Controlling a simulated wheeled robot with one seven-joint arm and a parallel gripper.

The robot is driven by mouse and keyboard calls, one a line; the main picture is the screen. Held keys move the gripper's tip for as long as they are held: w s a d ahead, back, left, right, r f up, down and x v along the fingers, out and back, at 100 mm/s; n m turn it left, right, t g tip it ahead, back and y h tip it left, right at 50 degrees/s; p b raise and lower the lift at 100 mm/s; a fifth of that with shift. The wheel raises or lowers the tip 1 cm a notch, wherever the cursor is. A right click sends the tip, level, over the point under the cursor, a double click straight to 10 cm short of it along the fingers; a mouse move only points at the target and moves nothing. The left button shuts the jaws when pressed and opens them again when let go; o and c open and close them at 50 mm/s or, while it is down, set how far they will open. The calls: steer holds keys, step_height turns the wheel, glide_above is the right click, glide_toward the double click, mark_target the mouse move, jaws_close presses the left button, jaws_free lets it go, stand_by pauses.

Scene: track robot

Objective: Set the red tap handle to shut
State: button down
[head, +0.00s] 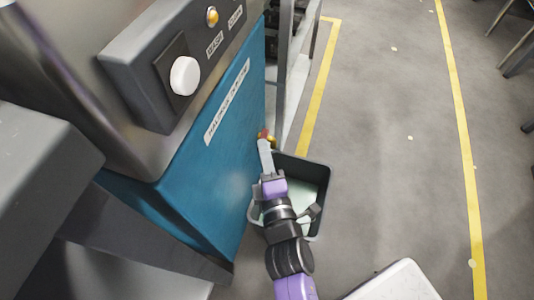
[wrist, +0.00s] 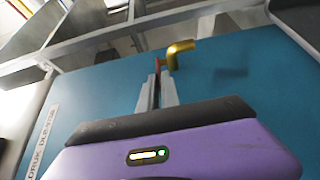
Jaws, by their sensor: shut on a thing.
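The red tap handle (head: 263,133) shows as a small red piece at the lower right edge of the blue machine panel (head: 205,190). In the wrist view the red handle (wrist: 157,66) stands between my fingertips, beside the brass tap spout (wrist: 181,48). My gripper (head: 265,146) is shut on the handle, its fingers (wrist: 158,82) almost together. Most of the handle is hidden by the fingers, so its exact angle is hard to tell. The brass also shows in the head view (head: 271,139).
A dark bucket (head: 321,172) with pale contents stands on the floor below the tap, partly behind my arm. A metal rack (head: 290,75) stands close behind the machine. A control box with a white knob (head: 185,76) is above.

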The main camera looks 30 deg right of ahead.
steer(key=shift+w+a+f+m+h, duration=0.1)
steer(key=shift+f+m+h, duration=0.05)
steer(key=shift+m+h, duration=0.55)
steer(key=shift+w+a+g+h+b, duration=0.15)
steer(key=shift+g+h+b, duration=0.15)
steer(key=shift+g+h, duration=0.3)
steer(key=c, duration=1.9)
jaws_free()
steer(key=shift+p+v, duration=1.15)
steer(key=shift+v, duration=2.8)
